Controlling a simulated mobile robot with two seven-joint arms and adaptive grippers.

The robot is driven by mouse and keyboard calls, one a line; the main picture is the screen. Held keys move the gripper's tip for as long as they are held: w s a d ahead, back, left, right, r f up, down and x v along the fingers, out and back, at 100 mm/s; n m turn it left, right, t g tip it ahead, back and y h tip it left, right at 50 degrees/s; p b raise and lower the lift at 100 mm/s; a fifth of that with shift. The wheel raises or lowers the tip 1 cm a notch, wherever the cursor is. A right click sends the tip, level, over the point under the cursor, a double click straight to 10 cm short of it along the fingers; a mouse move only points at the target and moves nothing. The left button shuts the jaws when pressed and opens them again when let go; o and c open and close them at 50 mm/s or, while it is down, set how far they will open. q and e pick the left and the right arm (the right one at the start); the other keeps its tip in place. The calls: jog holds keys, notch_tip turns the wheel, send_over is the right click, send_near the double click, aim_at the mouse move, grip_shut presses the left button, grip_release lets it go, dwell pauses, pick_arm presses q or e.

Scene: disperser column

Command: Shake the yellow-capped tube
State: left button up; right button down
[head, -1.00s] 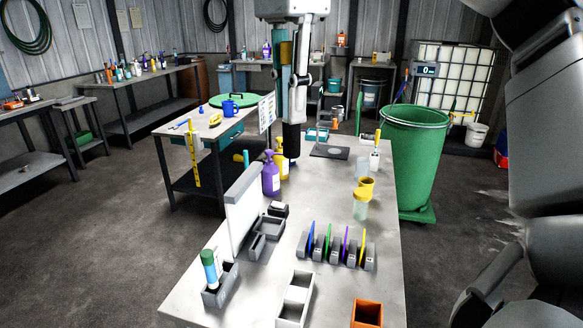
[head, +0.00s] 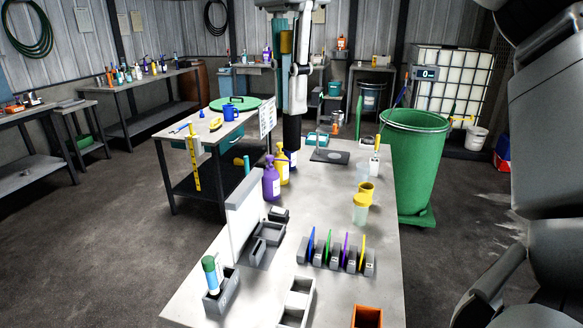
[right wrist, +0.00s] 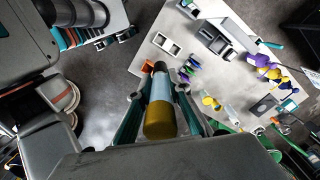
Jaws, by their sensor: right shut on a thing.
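The yellow-capped tube (right wrist: 160,92) shows in the right wrist view, with a pale blue body, a dark far end and a gold-yellow cap towards the camera. My right gripper (right wrist: 160,95) is shut on it, with a teal finger on each side. The tube is held up in the air, off to the side of the workbench. In the head view only grey links of my right arm show at the right edge; the tube cannot be made out there. My left gripper is in neither view.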

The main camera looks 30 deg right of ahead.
aim_at(291, 148)
notch_tip(291, 148, down, 8)
jog(key=shift+d+r, duration=0.1)
notch_tip(291, 148, up, 8)
jog(key=shift+f, duration=0.2)
jog(key=shift+r, duration=0.15)
notch_tip(291, 148, down, 11)
jog(key=b, duration=0.4)
